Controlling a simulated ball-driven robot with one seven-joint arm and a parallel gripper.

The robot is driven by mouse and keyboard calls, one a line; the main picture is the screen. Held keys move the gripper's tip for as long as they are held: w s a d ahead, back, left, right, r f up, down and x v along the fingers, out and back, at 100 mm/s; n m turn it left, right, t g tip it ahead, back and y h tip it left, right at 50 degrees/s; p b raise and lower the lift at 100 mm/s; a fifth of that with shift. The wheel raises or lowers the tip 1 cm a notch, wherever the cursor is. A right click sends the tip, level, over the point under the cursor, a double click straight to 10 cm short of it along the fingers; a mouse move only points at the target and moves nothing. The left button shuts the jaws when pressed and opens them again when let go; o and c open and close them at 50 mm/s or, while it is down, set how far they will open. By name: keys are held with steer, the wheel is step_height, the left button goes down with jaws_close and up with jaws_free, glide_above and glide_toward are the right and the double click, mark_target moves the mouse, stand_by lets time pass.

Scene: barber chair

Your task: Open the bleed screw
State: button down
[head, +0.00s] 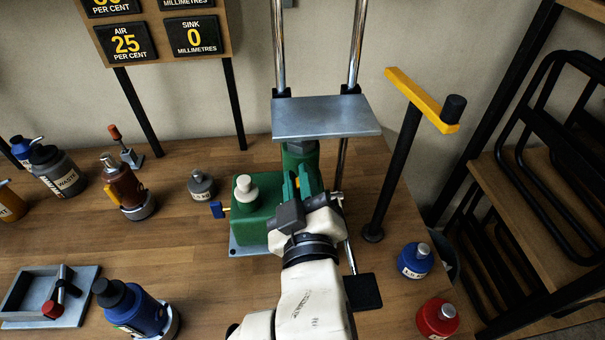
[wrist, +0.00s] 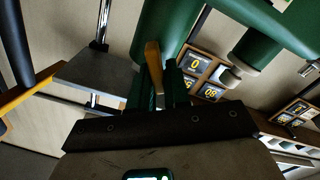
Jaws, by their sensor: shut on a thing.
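A green hydraulic unit (head: 247,222) with a white cap stands on a metal plate on the wooden bench, under a flat steel platform (head: 325,117). My gripper (head: 297,184) is at the right part of the unit. Its fingers are closed on a yellow tab (wrist: 153,60), which stands between them in the wrist view and looks like the bleed screw's handle. Where the tab joins the unit is hidden. A small blue knob (head: 217,209) on a yellow stem sticks out of the unit's left side. The sign (head: 126,41) reads air 25 per cent, and the sign beside it (head: 191,36) sink 0 millimetres.
A black lever with a yellow arm (head: 422,98) stands right of the unit. A blue weight (head: 415,260) and a red weight (head: 437,318) sit at the bench's right. Bottles, including a grey waste bottle (head: 56,172), and a tray (head: 22,295) stand left.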

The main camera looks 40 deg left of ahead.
steer(key=n+p, duration=0.1)
steer(key=n, duration=0.1)
steer(key=shift+s+a+n, duration=0.1)
steer(key=shift+n, duration=0.3)
steer(key=shift+s+a+f+n+p, duration=0.15)
steer(key=shift+n+p, duration=0.25)
steer(key=shift+n, duration=0.55)
steer(key=shift+s+f+n+p, duration=0.1)
steer(key=shift+f+n+p, duration=0.25)
steer(key=shift+n, duration=0.6)
steer(key=c, duration=1.2)
jaws_free()
steer(key=shift+r, duration=0.1)
steer(key=shift+b+v, duration=0.75)
steer(key=shift+v, duration=4.65)
